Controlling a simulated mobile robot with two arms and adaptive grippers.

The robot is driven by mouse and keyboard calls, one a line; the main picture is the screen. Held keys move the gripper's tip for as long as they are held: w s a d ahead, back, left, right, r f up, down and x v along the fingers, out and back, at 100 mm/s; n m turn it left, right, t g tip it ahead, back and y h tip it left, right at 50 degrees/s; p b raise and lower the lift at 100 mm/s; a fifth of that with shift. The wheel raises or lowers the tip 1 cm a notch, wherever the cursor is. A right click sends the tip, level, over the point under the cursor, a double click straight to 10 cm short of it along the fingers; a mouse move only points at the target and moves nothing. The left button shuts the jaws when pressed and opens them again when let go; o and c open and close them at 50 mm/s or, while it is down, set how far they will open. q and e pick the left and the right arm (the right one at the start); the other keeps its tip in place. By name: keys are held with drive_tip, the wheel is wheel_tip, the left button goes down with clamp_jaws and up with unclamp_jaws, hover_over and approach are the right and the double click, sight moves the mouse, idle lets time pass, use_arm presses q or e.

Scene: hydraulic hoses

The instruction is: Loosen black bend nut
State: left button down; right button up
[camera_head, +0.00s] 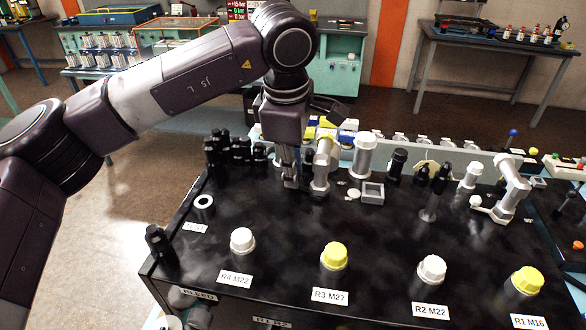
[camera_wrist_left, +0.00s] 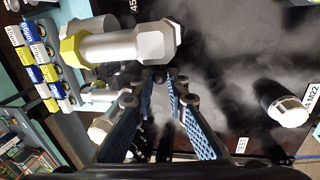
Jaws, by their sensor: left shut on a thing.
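My left gripper (camera_head: 290,182) reaches down from above at the back middle of the black bench, beside a grey bent fitting (camera_head: 322,172). In the left wrist view its blue-padded fingers (camera_wrist_left: 160,80) come close together just below a large grey fitting with a hex end (camera_wrist_left: 150,45) and a yellow band. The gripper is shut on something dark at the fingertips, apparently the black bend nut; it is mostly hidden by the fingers. A small black part (camera_head: 308,157) shows between the gripper and the bent fitting. My right gripper is not in view.
Several black fittings (camera_head: 235,152) stand left of the gripper. A white-capped cylinder (camera_head: 364,155) and a small grey square tray (camera_head: 373,193) are to its right. White and yellow capped ports (camera_head: 334,256) line the front. The bench middle is mostly clear.

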use_arm(q)
drive_tip(key=shift+s+f+n+b, duration=0.2)
drive_tip(key=shift+n+b, duration=0.3)
drive_tip(key=shift+b, duration=0.3)
drive_tip(key=s+n+b, duration=0.1)
drive_tip(key=n+b, duration=0.1)
drive_tip(key=shift+a+y+b, duration=0.1)
drive_tip(key=shift+y+b, duration=0.2)
drive_tip(key=s+n+b, duration=0.1)
drive_tip(key=n+b, duration=0.1)
drive_tip(key=shift+n, duration=0.3)
drive_tip(key=shift+s+d+r+n+y+b, duration=0.1)
drive_tip(key=shift+s+n+y+b, duration=0.15)
drive_tip(key=shift+s+n+b, duration=0.4)
drive_tip(key=shift+s+d+r+n+y+b, duration=0.15)
drive_tip(key=shift+n+y+b, duration=0.15)
drive_tip(key=shift+n, duration=0.65)
drive_tip(key=c, duration=1.9)
unclamp_jaws()
